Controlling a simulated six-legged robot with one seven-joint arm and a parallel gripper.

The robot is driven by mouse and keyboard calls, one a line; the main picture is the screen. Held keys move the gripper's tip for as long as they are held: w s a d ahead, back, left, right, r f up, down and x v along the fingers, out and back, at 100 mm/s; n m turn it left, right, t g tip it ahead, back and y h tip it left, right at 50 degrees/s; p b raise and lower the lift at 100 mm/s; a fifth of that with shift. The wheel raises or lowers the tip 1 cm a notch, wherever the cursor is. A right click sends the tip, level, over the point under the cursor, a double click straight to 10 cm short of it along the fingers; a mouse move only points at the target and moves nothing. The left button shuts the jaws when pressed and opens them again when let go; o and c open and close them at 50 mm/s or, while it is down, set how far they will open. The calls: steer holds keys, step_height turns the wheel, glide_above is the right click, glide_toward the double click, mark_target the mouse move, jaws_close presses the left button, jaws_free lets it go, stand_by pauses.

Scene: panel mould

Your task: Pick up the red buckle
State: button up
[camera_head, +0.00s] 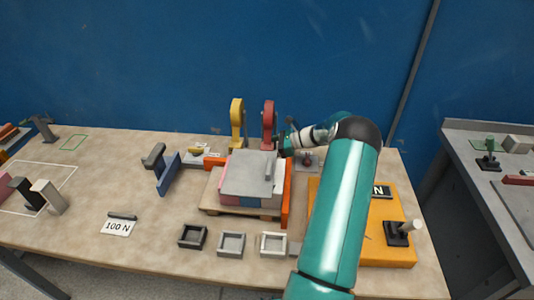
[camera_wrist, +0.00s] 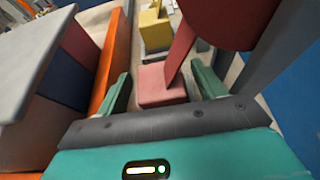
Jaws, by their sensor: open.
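The red buckle (camera_head: 268,122) stands upright at the back of the table, right of a similar yellow buckle (camera_head: 237,120). In the wrist view the red buckle (camera_wrist: 161,84) shows its block-shaped base and a slanted red arm rising to a large rounded top close to the camera. My gripper (camera_head: 284,142) is at the red buckle's right side in the head view. In the wrist view my gripper (camera_wrist: 163,82) is open, one green finger on each side of the red base, with visible gaps. Whether either finger touches it is hard to tell.
A layered stack with a grey top plate (camera_head: 245,172) sits on a wooden pallet (camera_head: 213,201) beside orange rails (camera_head: 287,198), close left of my gripper. A blue wall (camera_head: 180,60) rises behind. Small open trays (camera_head: 232,244) line the front.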

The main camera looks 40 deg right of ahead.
mark_target(262, 145)
steer(key=shift+x, duration=0.95)
steer(key=c, duration=1.1)
steer(key=shift+r, duration=0.55)
step_height(262, 145, up, 2)
steer(key=shift+r, duration=0.2)
steer(key=s+d, duration=0.6)
steer(key=s, duration=0.2)
steer(key=s+d, duration=0.7)
steer(key=s, duration=0.1)
steer(key=s+d, duration=0.7)
steer(key=s, duration=0.2)
